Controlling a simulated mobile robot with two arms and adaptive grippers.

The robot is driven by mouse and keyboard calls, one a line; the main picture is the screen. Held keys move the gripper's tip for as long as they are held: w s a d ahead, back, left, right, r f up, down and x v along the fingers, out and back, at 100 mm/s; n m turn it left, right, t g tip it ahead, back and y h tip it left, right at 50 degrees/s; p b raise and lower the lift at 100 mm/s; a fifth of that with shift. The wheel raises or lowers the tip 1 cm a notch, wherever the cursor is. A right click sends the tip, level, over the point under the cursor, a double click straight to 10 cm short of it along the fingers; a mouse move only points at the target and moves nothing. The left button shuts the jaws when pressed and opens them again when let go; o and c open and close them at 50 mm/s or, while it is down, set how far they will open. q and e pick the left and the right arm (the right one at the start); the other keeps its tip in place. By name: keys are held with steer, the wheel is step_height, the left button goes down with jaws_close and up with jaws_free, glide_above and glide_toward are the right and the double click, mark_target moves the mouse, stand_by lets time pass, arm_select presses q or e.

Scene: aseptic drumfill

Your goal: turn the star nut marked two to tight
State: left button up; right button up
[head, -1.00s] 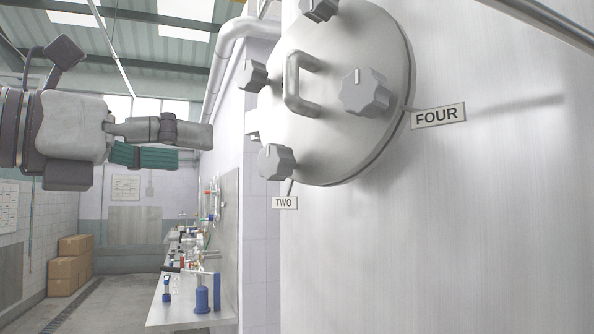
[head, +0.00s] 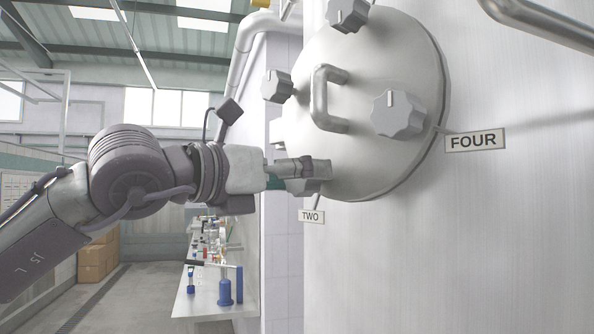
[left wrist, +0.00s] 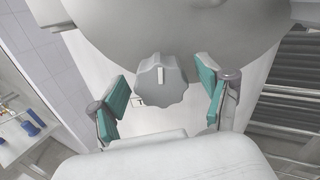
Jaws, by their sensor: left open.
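The star nut marked two is hidden behind my left gripper (head: 308,178) in the head view, just above the TWO label (head: 312,216). In the left wrist view the grey star nut (left wrist: 161,82) sits between the two green-padded fingers of my left gripper (left wrist: 163,98), with a gap on each side. A pale line on its face points about straight up. My left gripper is open around the nut and not visibly touching it. The nut is on the lower rim of the round metal hatch (head: 375,60). My right gripper is not in view.
Other star nuts sit around the hatch, including the one by the FOUR label (head: 398,113) and one at the left (head: 277,86). A bent handle (head: 320,98) sticks out above my gripper. A bench (head: 205,300) with bottles stands at the lower left.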

arm_select(q)
steer(key=c, duration=1.2)
steer(key=shift+o, duration=0.2)
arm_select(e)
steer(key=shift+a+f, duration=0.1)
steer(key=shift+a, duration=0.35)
